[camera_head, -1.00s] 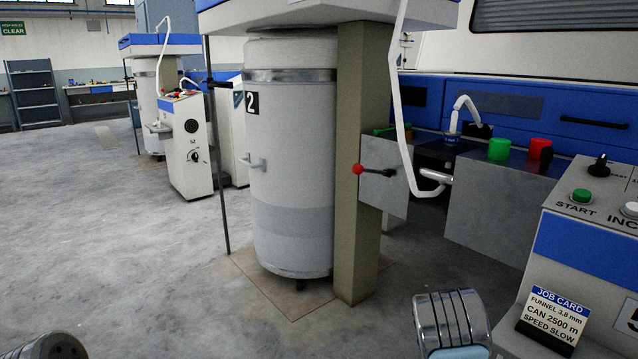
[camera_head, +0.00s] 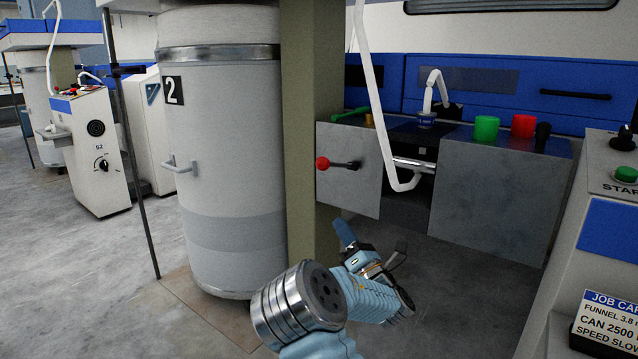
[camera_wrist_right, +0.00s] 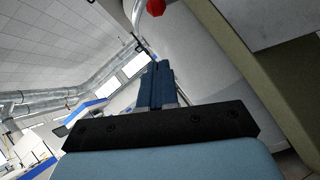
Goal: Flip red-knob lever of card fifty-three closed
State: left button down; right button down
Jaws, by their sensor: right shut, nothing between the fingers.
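The lever's red knob (camera_head: 322,163) sits at the left end of a short black arm (camera_head: 346,165) on the front of a grey metal box (camera_head: 357,188). The arm lies about level, with the knob over the edge of the olive post. My right gripper (camera_head: 345,232) is below the knob and slightly right of it, apart from it, in front of the post. Its blue fingers are shut and empty. In the right wrist view the fingers (camera_wrist_right: 157,72) point up toward the red knob (camera_wrist_right: 155,7), which is cut by the top edge. My left gripper is out of view.
The olive post (camera_head: 313,120) and a large grey can marked 2 (camera_head: 230,130) stand left of the lever. A white bent tube (camera_head: 378,120) hangs just right of it. A console with a job card (camera_head: 608,318) stands at the right. Open floor lies left.

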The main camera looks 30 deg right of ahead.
jog(key=s+d+r+p+x, duration=0.1)
jog(key=x, duration=1.1)
jog(key=shift+w+d+r+p, duration=0.3)
jog(key=shift+d+r, duration=0.1)
jog(key=shift+r, duration=0.2)
jog(key=shift+r, duration=0.1)
